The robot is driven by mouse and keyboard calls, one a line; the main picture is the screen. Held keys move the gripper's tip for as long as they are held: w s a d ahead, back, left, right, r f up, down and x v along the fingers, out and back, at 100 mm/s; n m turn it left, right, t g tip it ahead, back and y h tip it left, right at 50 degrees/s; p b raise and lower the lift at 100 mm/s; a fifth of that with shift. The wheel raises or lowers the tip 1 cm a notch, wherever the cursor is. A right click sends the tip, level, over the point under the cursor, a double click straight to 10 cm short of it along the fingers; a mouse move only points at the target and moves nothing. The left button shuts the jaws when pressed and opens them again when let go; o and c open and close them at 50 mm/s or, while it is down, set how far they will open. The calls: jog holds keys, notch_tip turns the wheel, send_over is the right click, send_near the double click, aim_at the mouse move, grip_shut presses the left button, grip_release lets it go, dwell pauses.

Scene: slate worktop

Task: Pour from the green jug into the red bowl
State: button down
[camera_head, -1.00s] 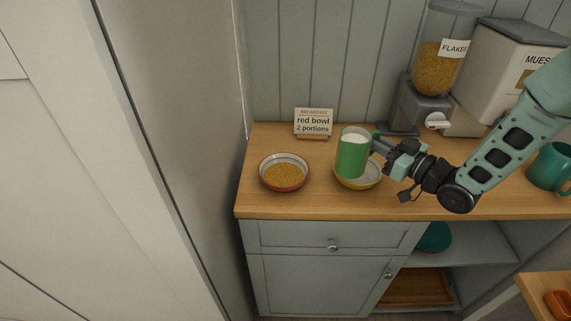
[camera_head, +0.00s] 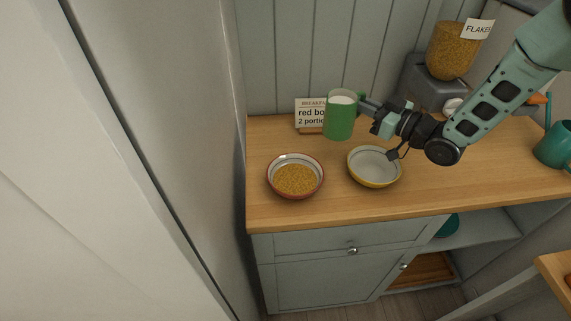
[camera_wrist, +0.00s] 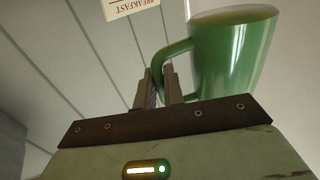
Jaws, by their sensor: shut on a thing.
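The green jug (camera_head: 340,120) is held upright, with white contents showing at its top. It is in the air above the worktop, behind the gap between the two bowls. My gripper (camera_head: 366,105) is shut on the jug's handle from the right; the wrist view shows the fingers (camera_wrist: 162,88) at the handle and the jug (camera_wrist: 232,55) beyond. The red bowl (camera_head: 295,176) stands on the worktop to the front left of the jug and holds golden flakes. Its rim is red outside with a pale inside.
A yellow bowl (camera_head: 374,167), looking empty, stands right of the red bowl. A flakes dispenser (camera_head: 452,52) is at the back right, a teal jug (camera_head: 556,145) at the far right.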

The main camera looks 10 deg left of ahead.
aim_at(346, 111)
jog(key=shift+w+a, duration=0.1)
jog(key=shift+a, duration=0.05)
jog(key=shift+r+n, duration=0.2)
jog(key=shift+n, duration=0.1)
jog(key=s+n, duration=0.1)
jog(key=s+a+f+n, duration=0.1)
jog(key=n, duration=0.1)
jog(key=shift+a+f+n+h, duration=0.1)
jog(key=shift+a+n+h, duration=0.2)
dwell(0.4)
jog(key=shift+s+a+n, duration=0.15)
jog(key=shift+n, duration=0.15)
jog(key=shift+s+a+r+n+h+p, duration=0.35)
jog(key=shift+s+a+n+p, duration=0.25)
jog(key=shift+n, duration=0.4)
jog(key=shift+s+a+g, duration=0.15)
jog(key=shift+s+g, duration=0.05)
jog(key=shift+g, duration=0.1)
